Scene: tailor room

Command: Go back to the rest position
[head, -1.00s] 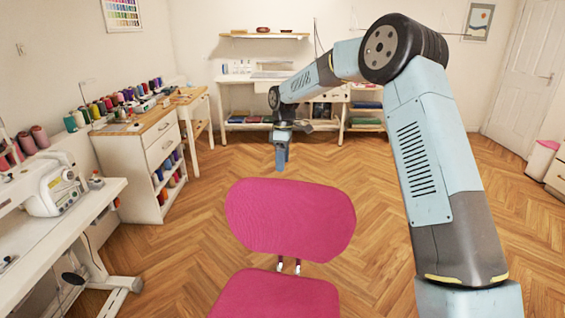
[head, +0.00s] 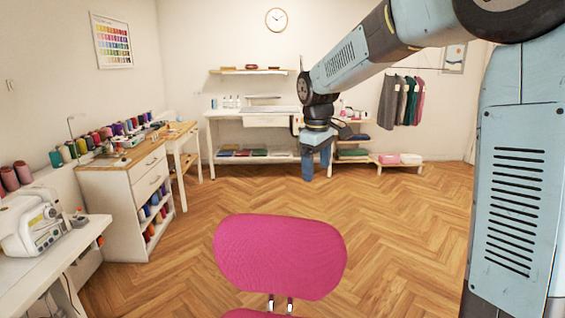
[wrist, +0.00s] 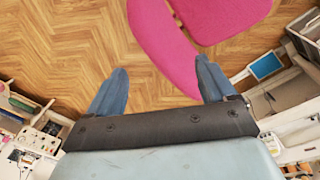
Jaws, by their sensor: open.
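My gripper (head: 308,165) hangs pointing down in the middle of the head view, above the wooden floor and beyond the pink chair. My arm reaches in from the right side of the head view. No object is held.
A pink chair (head: 280,255) stands close in front; it also shows in the wrist view (wrist: 190,45). A sewing machine table (head: 55,250) and a drawer cabinet (head: 125,205) line the left. A white workbench (head: 225,130) stands at the back. Floor (head: 400,230) at right is clear.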

